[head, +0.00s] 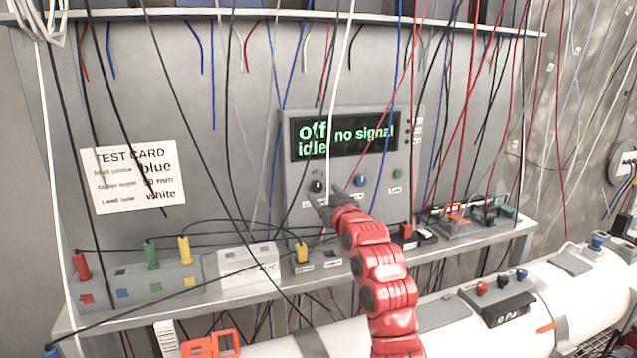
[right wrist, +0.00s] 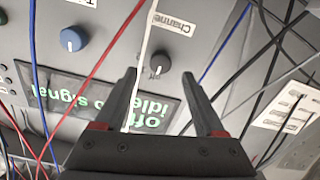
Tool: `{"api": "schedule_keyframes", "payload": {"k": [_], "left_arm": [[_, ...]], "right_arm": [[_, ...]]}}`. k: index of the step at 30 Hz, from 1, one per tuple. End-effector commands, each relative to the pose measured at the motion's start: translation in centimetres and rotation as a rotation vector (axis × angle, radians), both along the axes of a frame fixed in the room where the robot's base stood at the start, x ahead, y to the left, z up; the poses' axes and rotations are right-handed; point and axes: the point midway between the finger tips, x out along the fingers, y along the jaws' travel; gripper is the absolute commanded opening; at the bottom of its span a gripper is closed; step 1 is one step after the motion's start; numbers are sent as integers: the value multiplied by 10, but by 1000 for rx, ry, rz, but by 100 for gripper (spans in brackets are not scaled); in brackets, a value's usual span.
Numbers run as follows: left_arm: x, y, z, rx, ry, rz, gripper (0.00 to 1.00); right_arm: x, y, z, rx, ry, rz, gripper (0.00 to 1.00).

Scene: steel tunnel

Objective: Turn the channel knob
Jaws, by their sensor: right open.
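The channel knob (head: 317,186) is a small black knob with a white pointer line, at the lower left of a grey panel. In the right wrist view the black knob (right wrist: 160,62) sits by a label reading "Channel" (right wrist: 172,22). My right gripper (head: 325,196) is open and empty, its fingertips close to the panel around the knob. In the right wrist view the knob appears between the two fingertips, beyond them; I cannot tell whether they touch it. The display (head: 343,134) reads "off idle" and "no signal". My left gripper is not in view.
A blue knob (head: 361,180) and a green button (head: 397,174) are right of the channel knob. Many cables hang in front of the panel; a white one (right wrist: 143,50) passes close to the knob. A shelf (head: 120,318) with plugs and boxes lies below.

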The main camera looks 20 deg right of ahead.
Motion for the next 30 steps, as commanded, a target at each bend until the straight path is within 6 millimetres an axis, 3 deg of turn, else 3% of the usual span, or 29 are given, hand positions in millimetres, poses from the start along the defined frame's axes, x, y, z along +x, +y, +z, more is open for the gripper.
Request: {"api": "schedule_keyframes", "payload": {"k": [10, 23, 26, 30], "left_arm": [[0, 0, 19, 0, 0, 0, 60], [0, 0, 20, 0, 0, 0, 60], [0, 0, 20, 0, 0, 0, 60], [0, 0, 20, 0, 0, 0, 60]], "right_arm": [[39, 1, 1, 2, 3, 0, 72], [47, 2, -1, -1, 1, 0, 72], [47, 2, -1, -1, 1, 0, 59], [47, 2, -1, -1, 1, 0, 34]]}}
